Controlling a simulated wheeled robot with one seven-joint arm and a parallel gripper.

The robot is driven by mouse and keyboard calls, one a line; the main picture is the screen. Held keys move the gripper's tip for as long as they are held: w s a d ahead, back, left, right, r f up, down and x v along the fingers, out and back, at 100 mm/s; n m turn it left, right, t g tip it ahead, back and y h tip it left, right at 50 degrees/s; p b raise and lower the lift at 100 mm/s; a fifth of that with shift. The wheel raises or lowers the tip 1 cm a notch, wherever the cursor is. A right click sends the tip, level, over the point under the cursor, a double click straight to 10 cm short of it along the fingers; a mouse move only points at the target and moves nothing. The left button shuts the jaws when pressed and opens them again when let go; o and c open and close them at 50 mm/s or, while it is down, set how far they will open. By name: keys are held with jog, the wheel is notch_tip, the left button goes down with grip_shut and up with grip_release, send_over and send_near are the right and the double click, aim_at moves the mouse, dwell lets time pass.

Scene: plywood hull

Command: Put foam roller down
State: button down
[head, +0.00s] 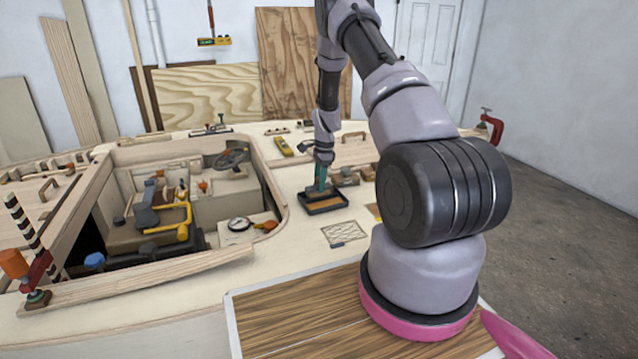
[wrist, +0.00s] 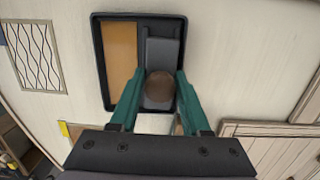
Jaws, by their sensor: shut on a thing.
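My gripper (head: 320,186) is over the black tray (head: 326,209) on the pale deck. In the wrist view, my gripper's green fingers (wrist: 155,88) are on both sides of the foam roller (wrist: 159,90). They are shut on it. Its rounded brown end faces the camera, and a grey part extends beyond it inside the tray (wrist: 98,60). The tray's left part has a flat tan surface. I cannot tell whether the roller touches the tray floor.
An open hatch (head: 275,190) with several tools lies left of the tray. A lattice-marked patch (head: 343,233) is in front of it. Small blocks (head: 345,177) stand close behind and right. A yellow tool (head: 284,146) lies farther back.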

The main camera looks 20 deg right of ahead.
jog(key=shift+c, duration=1.8)
grip_release()
jog(key=shift+f, duration=0.1)
jog(key=s+a+r+n+t, duration=0.1)
jog(key=s+r, duration=0.1)
jog(key=r, duration=1)
jog(key=s+a+r+n, duration=0.1)
jog(key=r, duration=1.2)
jog(key=s+a+r+n+t, duration=0.2)
jog(key=s+a+r+n, duration=0.2)
jog(key=s+r, duration=0.8)
jog(key=s+a+r+n+t, duration=0.2)
jog(key=s+r+n, duration=0.2)
jog(key=s, duration=0.6)
jog(key=s+a+r+n+t, duration=0.2)
jog(key=s+a+r+n, duration=0.1)
jog(key=s, duration=0.7)
notch_tip(320, 180, up, 2)
jog(key=shift+s+r+n+y, duration=0.1)
jog(key=shift+s+n+y, duration=0.2)
jog(key=shift+n, duration=0.2)
